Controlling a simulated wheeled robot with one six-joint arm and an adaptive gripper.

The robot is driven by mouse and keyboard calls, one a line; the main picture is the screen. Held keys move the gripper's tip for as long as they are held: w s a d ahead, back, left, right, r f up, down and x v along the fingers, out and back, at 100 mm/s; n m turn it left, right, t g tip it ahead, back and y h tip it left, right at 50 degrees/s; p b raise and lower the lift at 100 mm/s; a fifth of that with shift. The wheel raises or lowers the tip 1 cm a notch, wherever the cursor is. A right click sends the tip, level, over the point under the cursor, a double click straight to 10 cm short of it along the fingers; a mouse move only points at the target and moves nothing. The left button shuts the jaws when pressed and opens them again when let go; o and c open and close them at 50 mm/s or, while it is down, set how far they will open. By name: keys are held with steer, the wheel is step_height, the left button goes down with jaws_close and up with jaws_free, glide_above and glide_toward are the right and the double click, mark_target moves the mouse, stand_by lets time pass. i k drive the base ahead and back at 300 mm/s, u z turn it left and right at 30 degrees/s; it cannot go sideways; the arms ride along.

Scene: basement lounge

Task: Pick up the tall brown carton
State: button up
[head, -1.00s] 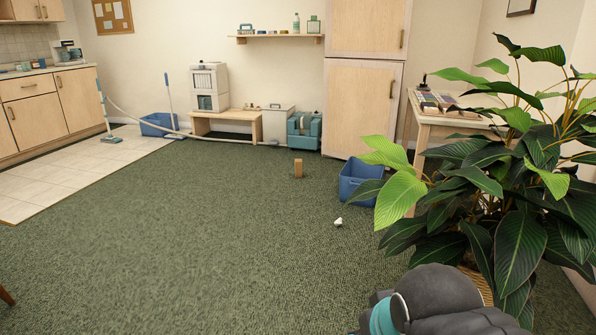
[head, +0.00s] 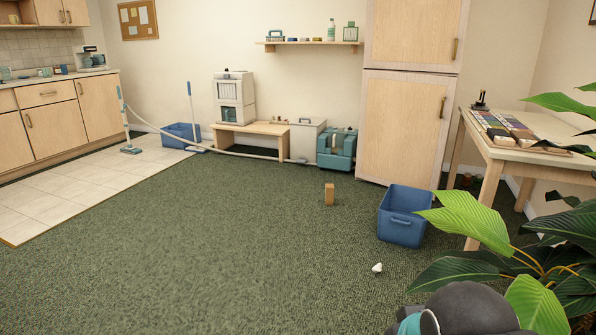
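The tall brown carton (head: 329,194) stands upright on the green carpet, a little right of the middle of the head view. It is small at this distance, with clear carpet around it. A dark rounded part of my own arm with a teal band shows at the bottom right. My gripper's fingers are not in view.
A blue bin (head: 402,216) stands on the carpet right of the carton. A small white object (head: 377,267) lies in front of the bin. A leafy plant (head: 540,255) and a wooden table (head: 535,160) fill the right side. The carpet ahead and to the left is open.

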mark_target(329, 187)
steer(key=u, duration=0.05)
steer(key=i, duration=2.05)
steer(key=u, duration=0.15)
steer(key=i, duration=2.65)
steer(key=u, duration=0.05)
